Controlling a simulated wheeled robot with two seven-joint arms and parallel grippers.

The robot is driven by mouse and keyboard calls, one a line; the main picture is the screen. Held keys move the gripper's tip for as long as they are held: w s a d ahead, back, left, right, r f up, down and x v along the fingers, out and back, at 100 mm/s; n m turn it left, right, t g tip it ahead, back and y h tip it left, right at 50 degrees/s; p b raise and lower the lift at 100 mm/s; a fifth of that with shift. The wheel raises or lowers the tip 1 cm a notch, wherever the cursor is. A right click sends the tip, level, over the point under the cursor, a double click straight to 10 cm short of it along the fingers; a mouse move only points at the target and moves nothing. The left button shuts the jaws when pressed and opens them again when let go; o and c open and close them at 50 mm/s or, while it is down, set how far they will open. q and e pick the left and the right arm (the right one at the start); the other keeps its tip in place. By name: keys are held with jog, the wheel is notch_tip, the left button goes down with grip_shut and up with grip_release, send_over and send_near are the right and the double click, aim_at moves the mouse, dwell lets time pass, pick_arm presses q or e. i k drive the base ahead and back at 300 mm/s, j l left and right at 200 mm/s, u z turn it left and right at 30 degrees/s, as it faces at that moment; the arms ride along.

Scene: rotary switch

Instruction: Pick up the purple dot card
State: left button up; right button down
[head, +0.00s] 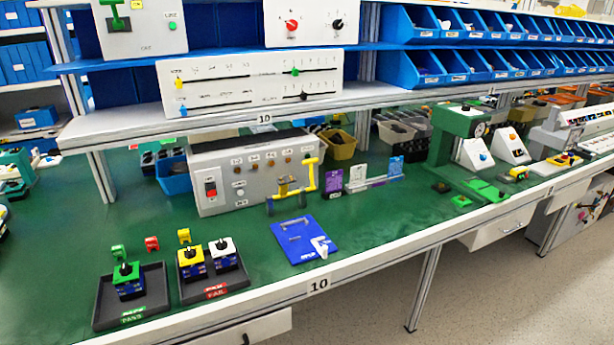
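A small purple card (334,181) stands upright on the green bench top, to the right of the grey control box. Its markings are too small to read, so I cannot make out a dot. A pale grey-white card (357,174) stands just right of it, and a blue card (396,166) stands further right past a thin grey bar. Neither my left nor my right gripper is in view.
The grey control box (245,172) and a yellow-handled fixture (293,187) stand left of the cards. A blue plate (304,239) lies in front. Black trays (154,310) with switches sit at front left. A shelf (345,97) overhangs behind. Bench space right of the plate is clear.

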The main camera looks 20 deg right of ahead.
aim_at(333, 179)
jog(key=z, duration=1.25)
